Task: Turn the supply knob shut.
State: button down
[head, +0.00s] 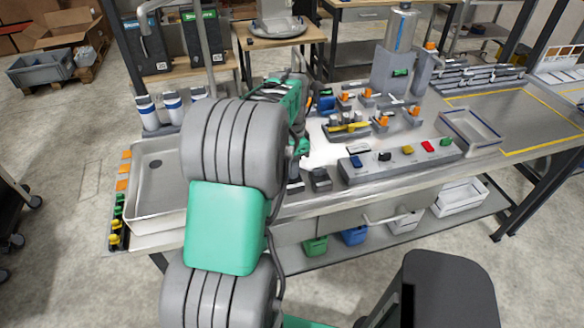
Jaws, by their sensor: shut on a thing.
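My gripper (300,146) is only partly in view, at the left part of the steel bench, because my own arm covers much of it. Its fingertips and whatever lies between them are hidden. I cannot pick out the supply knob with certainty. Small grey blocks with orange tops (366,97) stand behind and right of the gripper. A grey panel (400,162) at the bench front carries blue, black, yellow, red and green controls. A small dark-topped grey block (320,180) sits at the front edge, just right of my arm.
A steel sink (150,205) lies left of my arm, with white and blue cups (148,112) behind it. A clear cylinder (402,28) stands on a grey stand at the back. A grey tray (470,132) and a yellow-marked clear area (520,115) lie to the right.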

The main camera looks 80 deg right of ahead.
jog(key=shift+m, duration=1)
jog(key=c, duration=1.4)
grip_release()
jog(key=shift+c, duration=0.2)
notch_tip(320, 180, up, 8)
jog(key=shift+w+f+b, duration=0.1)
jog(key=shift+b, duration=0.5)
